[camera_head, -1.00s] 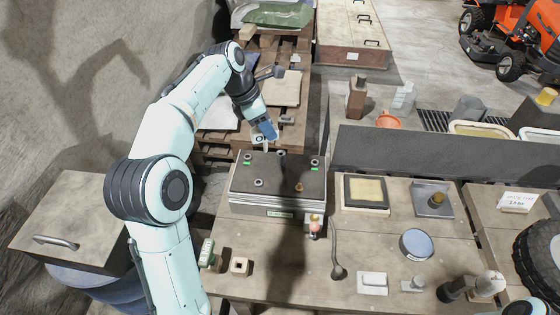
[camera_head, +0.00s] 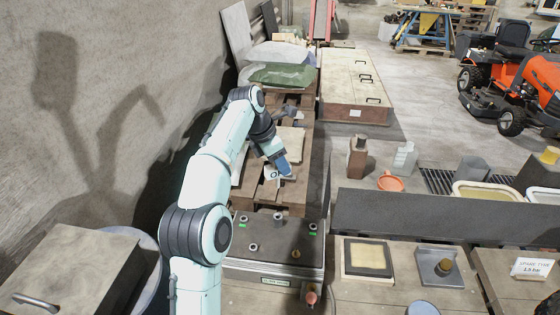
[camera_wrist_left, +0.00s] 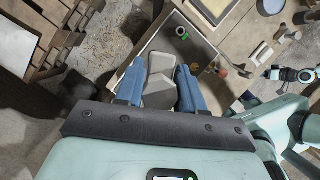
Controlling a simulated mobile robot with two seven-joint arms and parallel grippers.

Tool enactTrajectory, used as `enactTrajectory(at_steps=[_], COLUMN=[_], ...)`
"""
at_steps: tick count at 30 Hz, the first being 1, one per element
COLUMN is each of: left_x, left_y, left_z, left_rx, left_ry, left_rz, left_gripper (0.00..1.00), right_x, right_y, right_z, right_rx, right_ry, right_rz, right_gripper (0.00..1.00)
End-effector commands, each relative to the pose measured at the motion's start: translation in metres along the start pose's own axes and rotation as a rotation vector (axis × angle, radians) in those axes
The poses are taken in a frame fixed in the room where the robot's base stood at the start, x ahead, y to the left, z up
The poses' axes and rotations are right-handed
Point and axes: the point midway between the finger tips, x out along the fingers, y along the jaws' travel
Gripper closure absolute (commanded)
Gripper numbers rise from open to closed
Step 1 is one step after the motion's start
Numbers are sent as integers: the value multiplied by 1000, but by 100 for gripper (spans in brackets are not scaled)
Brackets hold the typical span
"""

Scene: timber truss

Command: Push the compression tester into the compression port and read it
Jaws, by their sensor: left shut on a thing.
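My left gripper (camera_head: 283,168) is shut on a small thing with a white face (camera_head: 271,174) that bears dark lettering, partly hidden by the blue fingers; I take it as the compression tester. In the left wrist view a grey, blocky body (camera_wrist_left: 157,82) shows between the blue fingers of my left gripper (camera_wrist_left: 160,88). The dark-topped test box (camera_head: 275,238) stands below and nearer, with several round ports on top and green marks by two of them. I cannot tell which is the compression port. The held thing is apart from the box. My right gripper cannot be made out.
Wooden pallets (camera_head: 290,190) lie behind the box. A long dark beam (camera_head: 440,218) runs to its right, with a yellow pad in a frame (camera_head: 367,258) in front. A brown bottle (camera_head: 357,157) and an orange funnel (camera_head: 390,183) stand behind the beam.

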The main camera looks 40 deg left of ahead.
Motion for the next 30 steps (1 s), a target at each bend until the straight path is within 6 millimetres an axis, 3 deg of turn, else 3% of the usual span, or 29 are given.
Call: enactTrajectory(at_steps=[30], left_x=[94], left_y=[-1], left_z=[-40], left_rx=[0], left_ry=[3], left_rz=[-2], left_gripper=[100], right_x=[48], right_y=[32], right_z=[41], right_rx=[18], right_ry=[-51], right_rz=[18], right_gripper=[57])
